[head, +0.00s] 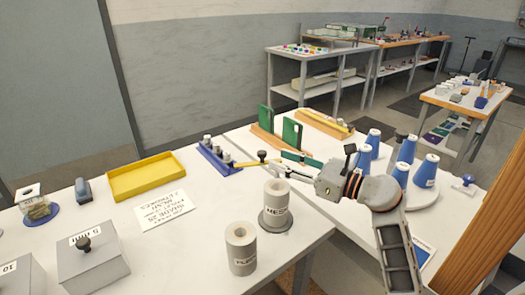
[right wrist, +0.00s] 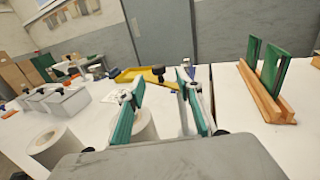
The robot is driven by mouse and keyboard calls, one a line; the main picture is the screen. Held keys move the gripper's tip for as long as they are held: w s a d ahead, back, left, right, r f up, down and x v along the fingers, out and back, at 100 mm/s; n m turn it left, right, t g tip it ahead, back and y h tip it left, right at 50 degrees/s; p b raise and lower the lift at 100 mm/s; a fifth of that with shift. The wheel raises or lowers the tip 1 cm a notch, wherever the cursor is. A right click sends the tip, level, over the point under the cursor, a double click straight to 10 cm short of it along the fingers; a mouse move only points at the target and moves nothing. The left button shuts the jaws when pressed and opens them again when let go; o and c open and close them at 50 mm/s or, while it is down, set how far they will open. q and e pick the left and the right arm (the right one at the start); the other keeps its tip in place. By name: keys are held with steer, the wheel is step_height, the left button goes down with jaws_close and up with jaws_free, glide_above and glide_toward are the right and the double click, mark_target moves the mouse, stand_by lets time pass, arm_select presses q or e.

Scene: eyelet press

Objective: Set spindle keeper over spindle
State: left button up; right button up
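A small dark knob-topped piece (head: 262,156), which may be the spindle keeper, shows beside the blue rack. In the right wrist view the knob (right wrist: 158,70) lies beyond and between my fingertips. My right gripper (head: 279,162) is open, its green-padded fingers pointing left; the right wrist view shows the fingers (right wrist: 158,88) apart with nothing clearly between the pads. A grey roll marked MESH (head: 275,208) stands upright on a dark round base, just in front of the gripper. A spindle inside it cannot be made out clearly. My left gripper is not in view.
A second grey roll (head: 241,250) stands near the front edge. A blue rack (head: 215,160) with several grey pegs, a yellow tray (head: 146,177) and a lettered card (head: 165,207) lie to the left. Green plates (head: 292,134) stand behind. Blue-and-white cones (head: 426,170) stand at right.

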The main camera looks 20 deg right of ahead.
mark_target(266, 155)
steer(key=x, duration=0.7)
steer(key=shift+a, duration=0.2)
jaws_close()
